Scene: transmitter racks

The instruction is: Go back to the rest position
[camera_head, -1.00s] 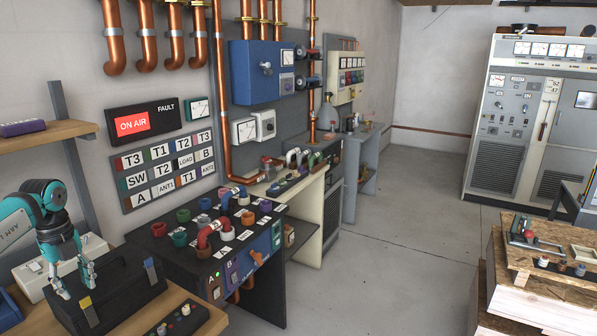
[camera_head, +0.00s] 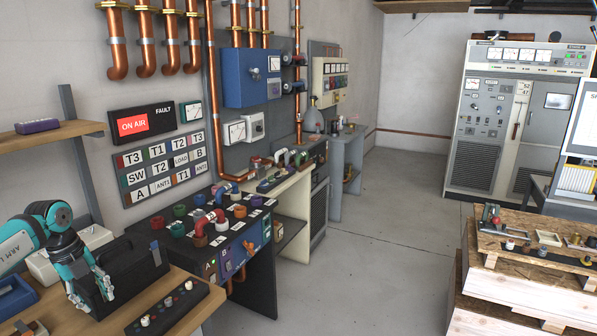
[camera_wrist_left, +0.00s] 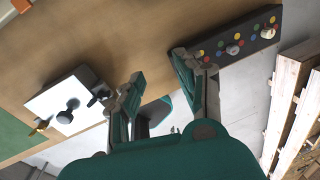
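My left gripper (camera_head: 91,294) is teal and grey and hangs low over the wooden bench (camera_head: 190,332) at the left, in front of the black case (camera_head: 142,272). In the left wrist view its two fingers (camera_wrist_left: 157,88) are spread apart with nothing between them, so it is open and empty. My right gripper is in neither view.
A black control strip with knobs (camera_head: 168,308) lies right of my gripper on the bench; it also shows in the left wrist view (camera_wrist_left: 225,40). The patch panel (camera_head: 205,238) stands beyond. Wooden crates (camera_head: 520,275) stand at right. Floor between is free (camera_head: 365,260).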

